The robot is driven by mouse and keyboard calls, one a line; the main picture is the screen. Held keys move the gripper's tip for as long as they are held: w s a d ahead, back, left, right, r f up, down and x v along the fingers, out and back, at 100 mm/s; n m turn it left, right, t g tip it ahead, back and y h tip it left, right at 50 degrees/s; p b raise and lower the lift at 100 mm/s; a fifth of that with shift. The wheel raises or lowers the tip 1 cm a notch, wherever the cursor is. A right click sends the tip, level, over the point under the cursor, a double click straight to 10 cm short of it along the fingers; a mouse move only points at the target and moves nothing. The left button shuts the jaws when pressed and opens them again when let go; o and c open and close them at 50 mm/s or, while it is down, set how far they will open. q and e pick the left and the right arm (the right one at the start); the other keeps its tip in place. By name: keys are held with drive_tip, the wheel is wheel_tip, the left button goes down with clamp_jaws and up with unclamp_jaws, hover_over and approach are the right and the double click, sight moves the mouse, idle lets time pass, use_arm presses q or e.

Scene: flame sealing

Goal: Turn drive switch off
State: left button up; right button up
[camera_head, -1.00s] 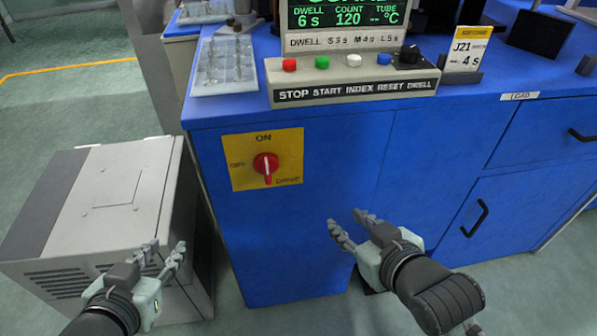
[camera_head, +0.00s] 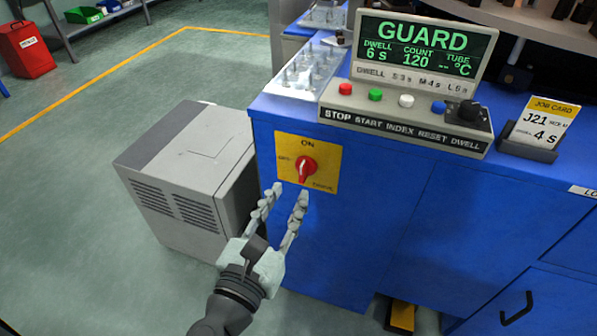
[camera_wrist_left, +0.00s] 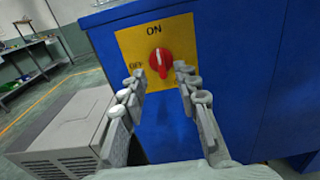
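The drive switch is a red rotary knob (camera_head: 306,169) on a yellow plate (camera_head: 328,168) on the blue cabinet front. Its pointer stands close to upright, under the ON label. The OFF label is at the plate's left. My left gripper (camera_head: 285,190) is open and empty, its fingers pointing up at the knob from just below. In the left wrist view the knob (camera_wrist_left: 160,60) shows between and beyond the two fingertips (camera_wrist_left: 160,78), and I see no contact. My right gripper is not in view.
A grey box unit (camera_head: 190,175) stands on the floor left of the blue cabinet (camera_head: 400,215). On the cabinet top are a button panel (camera_head: 400,118), a display (camera_head: 420,48) reading GUARD, a job card (camera_head: 545,120) and a clear tray (camera_head: 305,72).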

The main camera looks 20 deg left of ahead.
sight(301, 172)
use_arm(q)
drive_tip(key=w, duration=0.6)
drive_tip(key=shift+c, duration=0.5)
clamp_jaws()
